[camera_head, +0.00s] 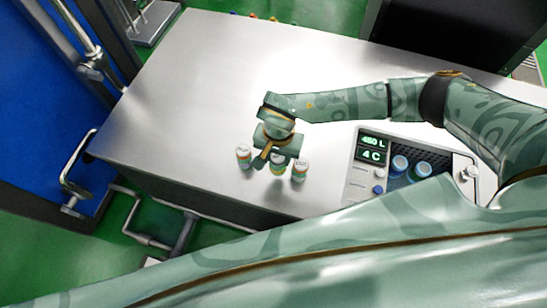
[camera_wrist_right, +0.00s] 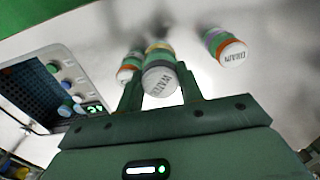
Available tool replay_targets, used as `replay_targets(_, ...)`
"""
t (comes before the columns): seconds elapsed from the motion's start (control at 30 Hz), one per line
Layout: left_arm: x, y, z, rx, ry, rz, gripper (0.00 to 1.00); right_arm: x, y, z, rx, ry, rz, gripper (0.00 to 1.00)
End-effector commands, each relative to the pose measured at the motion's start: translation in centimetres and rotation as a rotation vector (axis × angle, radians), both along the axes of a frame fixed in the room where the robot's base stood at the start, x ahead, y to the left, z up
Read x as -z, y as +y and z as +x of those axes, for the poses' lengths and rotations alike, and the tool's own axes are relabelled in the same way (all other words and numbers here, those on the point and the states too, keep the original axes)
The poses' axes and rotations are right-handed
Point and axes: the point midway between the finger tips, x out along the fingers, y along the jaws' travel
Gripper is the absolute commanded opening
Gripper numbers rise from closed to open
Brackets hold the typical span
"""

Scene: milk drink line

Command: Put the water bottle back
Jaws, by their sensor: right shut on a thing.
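My right gripper (camera_head: 272,158) points down over the front part of the table. It is shut on the water bottle (camera_head: 278,168), a small bottle with a white lid and a green and yellow body. In the right wrist view the water bottle (camera_wrist_right: 160,78) is between the two fingers, its lid lettering blurred. I cannot tell whether its base touches the table. My left gripper is not in view.
Similar white-lidded bottles stand close on both sides, a left one (camera_head: 244,156) and a right one (camera_head: 299,171). A grey cooler box (camera_head: 364,181) with a lit display and blue-lidded containers stands to the right. The left side of the white table (camera_head: 180,90) is clear.

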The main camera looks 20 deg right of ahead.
Motion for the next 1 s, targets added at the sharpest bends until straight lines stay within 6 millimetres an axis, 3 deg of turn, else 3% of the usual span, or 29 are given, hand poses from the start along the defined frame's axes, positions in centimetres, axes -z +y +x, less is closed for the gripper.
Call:
replay_targets(0.07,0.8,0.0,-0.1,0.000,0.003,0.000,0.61,1.5,0.2,1.1,0.002,0.000,0.001,0.02)
replay_targets(0.3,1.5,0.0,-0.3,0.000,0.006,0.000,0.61,3.5,0.4,2.8,0.002,-0.001,0.001,0.02)
replay_targets(0.47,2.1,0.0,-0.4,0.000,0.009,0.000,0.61,5.9,0.4,2.6,0.000,0.000,0.001,0.02)
replay_targets(0.87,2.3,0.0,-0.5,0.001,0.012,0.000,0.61,6.3,0.3,2.7,-0.002,-0.003,0.001,0.02)
replay_targets(0.9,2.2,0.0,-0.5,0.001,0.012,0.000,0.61,6.3,0.3,2.6,-0.001,-0.003,0.001,0.45)
replay_targets(0.97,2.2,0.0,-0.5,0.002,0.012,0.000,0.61,6.2,0.3,2.6,-0.001,-0.003,0.001,0.58)
replay_targets(1.0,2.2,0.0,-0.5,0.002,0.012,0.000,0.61,6.2,0.3,2.6,-0.001,-0.003,0.001,0.58)
